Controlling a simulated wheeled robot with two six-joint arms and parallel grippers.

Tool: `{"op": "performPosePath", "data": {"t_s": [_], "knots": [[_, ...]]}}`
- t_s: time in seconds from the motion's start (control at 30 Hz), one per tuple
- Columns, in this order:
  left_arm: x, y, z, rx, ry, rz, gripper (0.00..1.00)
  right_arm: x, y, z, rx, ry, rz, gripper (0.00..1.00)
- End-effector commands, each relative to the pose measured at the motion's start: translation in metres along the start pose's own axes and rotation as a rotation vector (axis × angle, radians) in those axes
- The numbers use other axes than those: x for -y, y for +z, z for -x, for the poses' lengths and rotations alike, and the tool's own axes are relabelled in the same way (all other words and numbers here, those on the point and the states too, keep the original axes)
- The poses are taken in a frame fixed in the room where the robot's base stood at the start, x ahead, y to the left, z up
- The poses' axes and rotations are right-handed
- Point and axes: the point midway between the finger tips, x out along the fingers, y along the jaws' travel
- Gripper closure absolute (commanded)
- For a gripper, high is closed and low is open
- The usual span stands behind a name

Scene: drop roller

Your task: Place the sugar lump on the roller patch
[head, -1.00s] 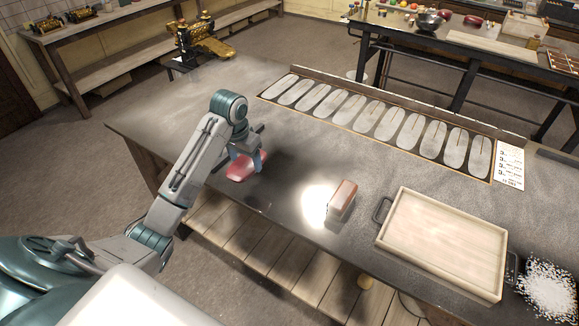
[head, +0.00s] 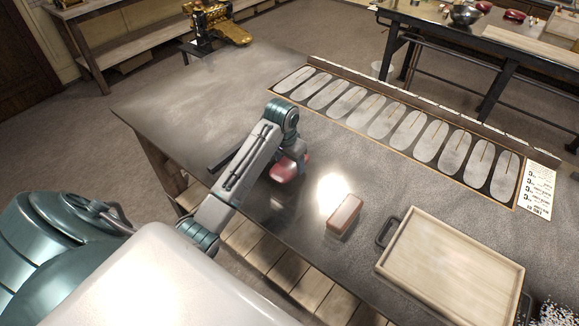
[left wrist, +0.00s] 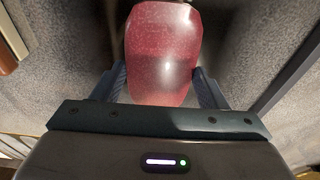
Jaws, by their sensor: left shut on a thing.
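The sugar lump (head: 286,171) is a glossy, translucent red-pink slab with rounded edges near the front of the dark metal table. It also fills the upper middle of the left wrist view (left wrist: 162,52). My left gripper (head: 291,158) is shut on it, with one blue-grey finger at each side. The arm hides part of the lump in the head view, and I cannot tell whether it is clear of the table. My right gripper is out of view.
A reddish-brown block (head: 345,213) lies right of the lump. A pale wooden tray (head: 394,258) with dark handles stands at the front right. A long board with several oval pads (head: 382,120) lines the back edge. The table's left part is bare.

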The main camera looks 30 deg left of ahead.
Motion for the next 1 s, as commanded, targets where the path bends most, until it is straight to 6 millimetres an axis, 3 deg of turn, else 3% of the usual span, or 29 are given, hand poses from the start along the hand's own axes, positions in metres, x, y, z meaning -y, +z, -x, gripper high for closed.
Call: {"op": "performPosePath", "data": {"t_s": [0.13, 0.37, 0.63, 0.67, 0.73, 1.0], "knots": [[-0.001, 0.004, -0.019, 0.005, 0.001, 0.0, 0.66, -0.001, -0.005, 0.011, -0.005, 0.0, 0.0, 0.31], [0.0, 0.006, -0.037, 0.0, 0.0, 0.0, 0.66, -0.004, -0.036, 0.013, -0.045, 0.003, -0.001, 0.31], [0.0, 0.006, -0.04, 0.001, 0.0, 0.0, 0.66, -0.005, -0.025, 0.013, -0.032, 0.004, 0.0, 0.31], [0.0, 0.006, -0.039, 0.001, 0.0, 0.0, 0.27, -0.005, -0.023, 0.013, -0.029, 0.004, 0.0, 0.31], [0.0, 0.006, -0.039, 0.001, 0.0, 0.0, 0.14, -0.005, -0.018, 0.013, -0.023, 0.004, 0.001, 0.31], [0.0, 0.006, -0.039, 0.001, 0.0, 0.0, 0.11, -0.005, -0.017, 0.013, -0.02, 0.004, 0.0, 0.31]]}}
